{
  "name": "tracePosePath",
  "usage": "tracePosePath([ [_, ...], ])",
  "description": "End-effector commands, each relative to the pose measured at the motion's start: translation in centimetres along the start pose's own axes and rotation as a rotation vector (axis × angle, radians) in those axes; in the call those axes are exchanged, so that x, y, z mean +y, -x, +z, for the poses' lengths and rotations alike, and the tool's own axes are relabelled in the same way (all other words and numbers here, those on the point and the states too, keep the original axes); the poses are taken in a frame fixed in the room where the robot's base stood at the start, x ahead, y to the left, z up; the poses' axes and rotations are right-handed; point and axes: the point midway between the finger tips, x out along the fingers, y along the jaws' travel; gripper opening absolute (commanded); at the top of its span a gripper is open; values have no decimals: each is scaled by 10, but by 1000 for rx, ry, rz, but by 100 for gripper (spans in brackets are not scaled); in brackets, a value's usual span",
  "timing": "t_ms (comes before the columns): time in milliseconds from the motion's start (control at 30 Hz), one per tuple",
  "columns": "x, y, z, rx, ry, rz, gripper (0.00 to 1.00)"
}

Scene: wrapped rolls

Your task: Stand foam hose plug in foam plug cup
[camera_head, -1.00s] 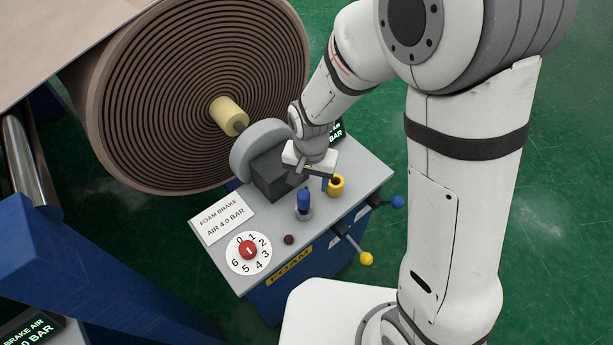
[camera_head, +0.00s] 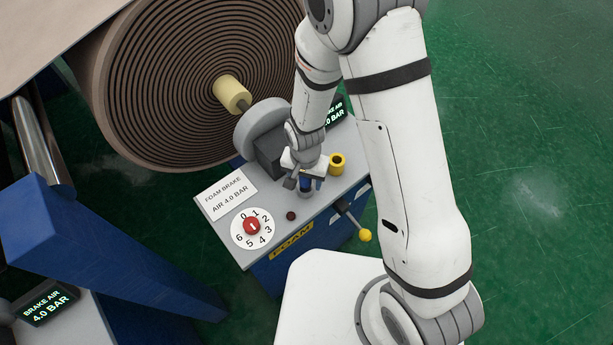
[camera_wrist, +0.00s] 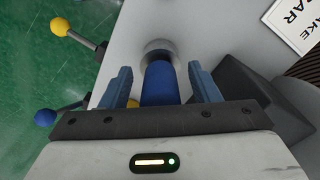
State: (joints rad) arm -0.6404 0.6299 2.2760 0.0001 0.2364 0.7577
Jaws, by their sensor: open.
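The blue hose plug (camera_head: 306,182) stands upright in a grey round socket (camera_wrist: 158,46) on the grey console top. My gripper (camera_head: 304,187) is over it, pointing down, and hides much of it in the head view. In the wrist view the blue plug (camera_wrist: 160,84) lies between the two blue fingers of my open gripper (camera_wrist: 161,84), with a gap visible on each side. The yellow cup (camera_head: 337,163) with a dark opening stands behind and right of the plug. Only a sliver of yellow shows beside the left finger in the wrist view.
A dark block (camera_head: 269,157) stands close left of my gripper. The console (camera_head: 222,208) carries a red dial (camera_head: 252,226) and a dark red button (camera_head: 291,216). A yellow-knobbed lever (camera_head: 364,236) juts from its front. A large brown roll (camera_head: 180,90) stands behind.

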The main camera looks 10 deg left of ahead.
Motion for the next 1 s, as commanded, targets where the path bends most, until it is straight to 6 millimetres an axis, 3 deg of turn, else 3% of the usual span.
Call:
tracePosePath([
  [233, 0, -1, 0, 1, 1, -1, 56],
  [867, 0, -1, 0, 1, 1, -1, 4],
  [1000, -1, -1, 0, 1, 1, -1, 4],
])
